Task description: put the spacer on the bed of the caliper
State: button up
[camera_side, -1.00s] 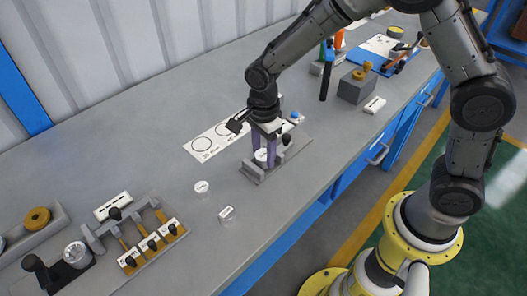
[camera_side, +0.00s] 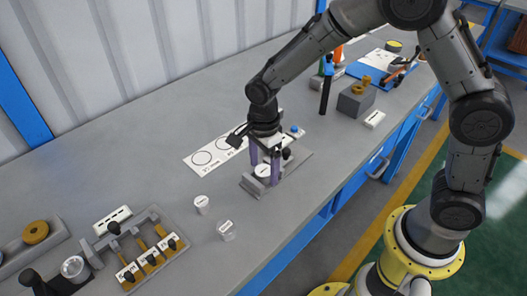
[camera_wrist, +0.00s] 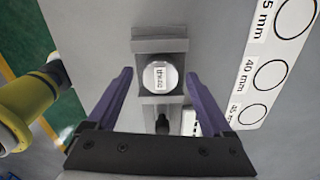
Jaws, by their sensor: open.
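A round, pale spacer (camera_side: 263,171) with a white label on top sits on the bed of the grey caliper (camera_side: 250,184). In the wrist view the spacer (camera_wrist: 160,77) lies between the caliper's grey end block (camera_wrist: 160,45) and the block on the screw side, with the dark screw below. The label is too small to read. My gripper (camera_side: 265,175) is open, its purple fingers pointing down on either side of the spacer. In the wrist view both fingers (camera_wrist: 160,82) stand clear of the spacer with a gap on each side.
Two similar labelled cylinders (camera_side: 202,204) (camera_side: 227,231) stand on the bench left of the caliper. A white card with printed circles (camera_side: 205,158) lies behind it. A rack with dark-knobbed pins (camera_side: 150,258) is at the front left. A grey block (camera_side: 357,98) stands at the right.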

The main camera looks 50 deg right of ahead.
aim_at(264, 170)
notch_tip(264, 170, up, 12)
dwell(0.4)
jog(key=s+d+r+n+t, duration=0.3)
jog(key=s+d+r+n, duration=0.45)
jog(key=s+n, duration=0.3)
jog(key=s+d+n+t, duration=0.2)
jog(key=s+d+n, duration=0.1)
jog(key=s+n, duration=0.6)
jog(key=shift+s+d+f+t, duration=0.3)
jog(key=shift+s+f, duration=0.15)
jog(key=shift+s, duration=0.6)
